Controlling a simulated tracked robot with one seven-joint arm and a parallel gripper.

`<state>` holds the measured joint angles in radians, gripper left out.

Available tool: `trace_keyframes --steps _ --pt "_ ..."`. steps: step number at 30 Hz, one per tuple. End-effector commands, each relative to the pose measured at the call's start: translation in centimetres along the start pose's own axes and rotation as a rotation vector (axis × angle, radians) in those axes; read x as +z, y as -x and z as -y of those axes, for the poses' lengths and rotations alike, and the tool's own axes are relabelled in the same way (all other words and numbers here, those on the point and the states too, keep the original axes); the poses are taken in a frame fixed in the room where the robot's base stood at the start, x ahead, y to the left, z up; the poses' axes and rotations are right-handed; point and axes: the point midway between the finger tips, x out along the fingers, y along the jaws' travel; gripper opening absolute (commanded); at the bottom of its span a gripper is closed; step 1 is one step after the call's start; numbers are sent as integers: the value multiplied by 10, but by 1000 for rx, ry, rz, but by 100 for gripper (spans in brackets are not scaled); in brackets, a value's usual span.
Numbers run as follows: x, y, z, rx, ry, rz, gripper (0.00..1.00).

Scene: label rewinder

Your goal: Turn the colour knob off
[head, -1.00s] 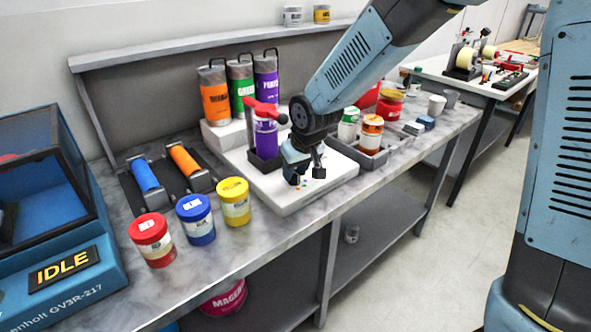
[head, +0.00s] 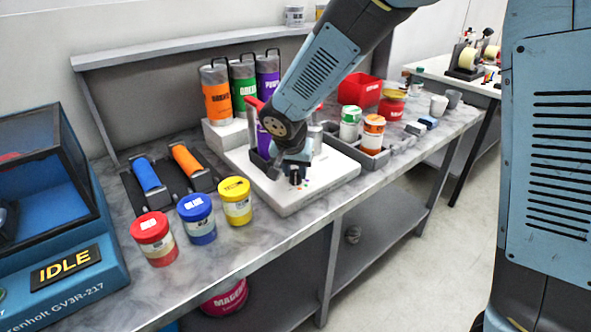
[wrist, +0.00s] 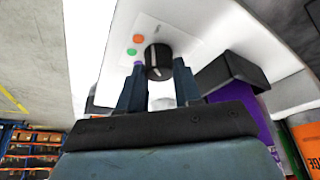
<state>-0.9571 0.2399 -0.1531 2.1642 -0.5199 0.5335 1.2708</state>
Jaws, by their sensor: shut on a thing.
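The colour knob (wrist: 157,60) is black and round with a pale pointer line, on the white top of the dispenser base (head: 335,178). Small orange, green and purple dots sit beside it. In the wrist view the pointer runs roughly up and down the picture, not clearly at any coloured dot. My gripper (wrist: 158,75) has one finger on each side of the knob and is shut on it. In the head view my gripper (head: 295,177) is low over the base, and my wrist hides part of the dispenser.
A purple can (head: 262,143) stands in the dispenser behind my wrist. A grey tray (head: 372,162) with green and orange jars is at right. Red, blue (head: 197,219) and yellow jars stand at front left. Orange, green and purple canisters stand behind.

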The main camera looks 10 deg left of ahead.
Motion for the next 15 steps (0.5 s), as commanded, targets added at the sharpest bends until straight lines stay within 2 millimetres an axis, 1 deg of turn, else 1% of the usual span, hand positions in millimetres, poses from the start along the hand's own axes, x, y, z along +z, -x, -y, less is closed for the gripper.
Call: trace_keyframes --steps 7,15 --pt "-2 1 2 69 -174 -3 3" --pt "-2 0 3 117 -291 -2 3"
